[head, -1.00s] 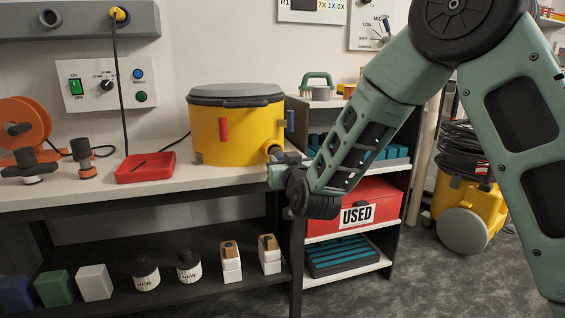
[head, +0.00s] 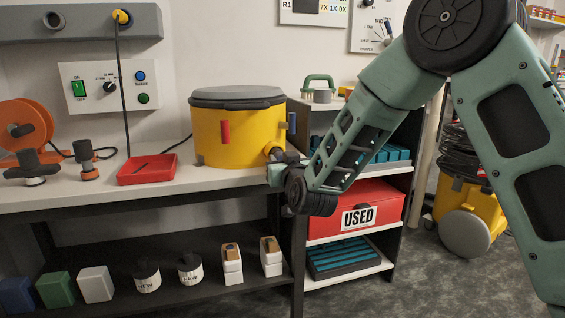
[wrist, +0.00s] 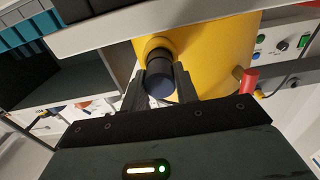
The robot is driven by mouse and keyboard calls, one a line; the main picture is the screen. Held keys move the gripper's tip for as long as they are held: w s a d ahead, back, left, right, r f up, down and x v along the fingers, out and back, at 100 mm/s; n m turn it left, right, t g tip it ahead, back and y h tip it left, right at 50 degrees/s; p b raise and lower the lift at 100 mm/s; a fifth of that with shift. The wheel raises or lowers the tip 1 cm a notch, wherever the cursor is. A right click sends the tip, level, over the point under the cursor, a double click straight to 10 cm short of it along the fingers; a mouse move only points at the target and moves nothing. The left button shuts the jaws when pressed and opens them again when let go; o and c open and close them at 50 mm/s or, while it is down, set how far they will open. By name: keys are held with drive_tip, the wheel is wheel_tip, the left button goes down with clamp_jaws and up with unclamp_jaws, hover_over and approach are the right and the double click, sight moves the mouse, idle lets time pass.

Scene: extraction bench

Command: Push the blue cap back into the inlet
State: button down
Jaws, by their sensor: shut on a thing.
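The yellow drum (head: 255,140) with a dark grey lid stands on the bench. Its yellow inlet stub (head: 272,153) points out at the lower right side, and its ring also shows in the wrist view (wrist: 152,45). In the wrist view, a dark cylinder with a bluish end face, the blue cap (wrist: 160,86), sits in line with the inlet, between my fingers. My gripper (wrist: 160,78) is shut on the cap, one finger on each side. In the head view my gripper is small and partly hidden at the inlet. How deep the cap sits in the inlet cannot be told.
A red tray (head: 147,170) and black fittings stand left on the bench (head: 100,198). A shelf with a red USED box (head: 358,210) is right of the drum. A red handle (head: 225,132) and a blue latch (head: 291,122) stick out from the drum.

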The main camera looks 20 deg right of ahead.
drive_tip(key=shift+w, duration=1.05)
drive_tip(key=c, duration=1)
unclamp_jaws()
drive_tip(key=shift+s, duration=0.1)
drive_tip(key=s+p, duration=0.2)
drive_tip(key=s, duration=1.5)
drive_tip(key=shift+s, duration=0.15)
drive_tip(key=shift+a, duration=0.1)
